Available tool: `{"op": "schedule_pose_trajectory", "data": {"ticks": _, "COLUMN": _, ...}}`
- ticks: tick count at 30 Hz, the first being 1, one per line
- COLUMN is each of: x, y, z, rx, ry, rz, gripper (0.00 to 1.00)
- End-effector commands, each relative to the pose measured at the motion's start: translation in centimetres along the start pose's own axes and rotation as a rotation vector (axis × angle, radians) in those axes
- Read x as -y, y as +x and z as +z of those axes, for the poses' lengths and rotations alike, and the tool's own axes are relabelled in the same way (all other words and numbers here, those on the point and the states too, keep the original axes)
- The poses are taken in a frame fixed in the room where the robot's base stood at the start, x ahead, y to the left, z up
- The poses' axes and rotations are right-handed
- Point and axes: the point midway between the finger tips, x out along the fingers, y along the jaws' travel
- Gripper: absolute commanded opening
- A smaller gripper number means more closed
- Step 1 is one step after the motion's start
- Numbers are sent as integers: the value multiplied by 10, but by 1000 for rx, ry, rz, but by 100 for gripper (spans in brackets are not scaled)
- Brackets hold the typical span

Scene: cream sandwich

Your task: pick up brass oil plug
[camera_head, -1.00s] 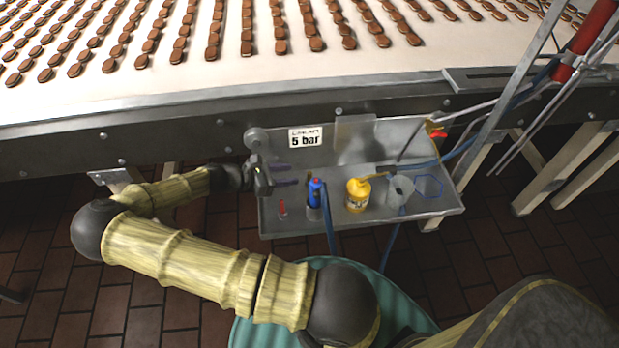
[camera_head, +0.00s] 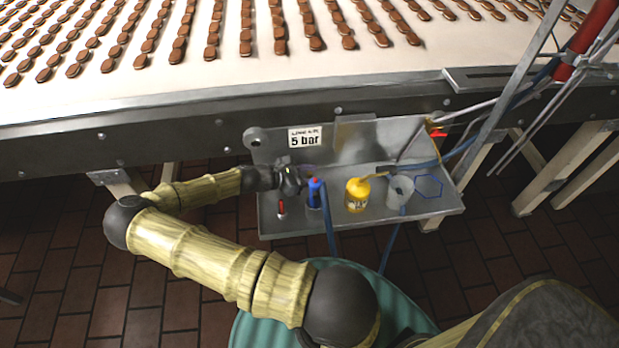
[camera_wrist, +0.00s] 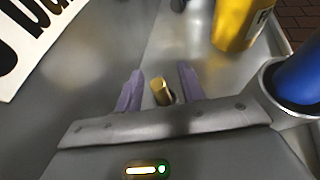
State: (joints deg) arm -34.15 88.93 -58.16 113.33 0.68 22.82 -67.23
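The brass oil plug (camera_wrist: 160,91) shows in the wrist view as a small gold cylinder between my two purple fingers. My gripper (camera_wrist: 158,76) is open around it, with a gap to the finger on each side. Its lower part is hidden behind the gripper body. In the head view my gripper (camera_head: 304,172) is over the left part of the grey metal tray (camera_head: 270,229), near its back wall. The plug cannot be made out in the head view.
A blue tool (camera_head: 314,193) stands close to my gripper; its holder shows at right in the wrist view (camera_wrist: 270,85). A yellow oil can (camera_head: 357,195), a grey cup (camera_head: 399,191) and a red-handled tool (camera_head: 281,208) are in the tray. The conveyor (camera_head: 200,110) runs behind.

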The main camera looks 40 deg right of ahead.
Motion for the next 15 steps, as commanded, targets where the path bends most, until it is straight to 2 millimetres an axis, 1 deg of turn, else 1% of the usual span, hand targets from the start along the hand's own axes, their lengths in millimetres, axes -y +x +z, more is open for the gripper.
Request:
{"op": "schedule_pose_trajectory", "data": {"ticks": 1, "x": 0, "y": 6, "z": 0, "rx": 1, "ry": 1, "rz": -2, "gripper": 39}}
{"op": "schedule_pose_trajectory", "data": {"ticks": 3, "x": 0, "y": 10, "z": 0, "rx": 1, "ry": 2, "rz": -1, "gripper": 39}}
{"op": "schedule_pose_trajectory", "data": {"ticks": 15, "x": 0, "y": 10, "z": 0, "rx": 0, "ry": 1, "rz": -1, "gripper": 39}}
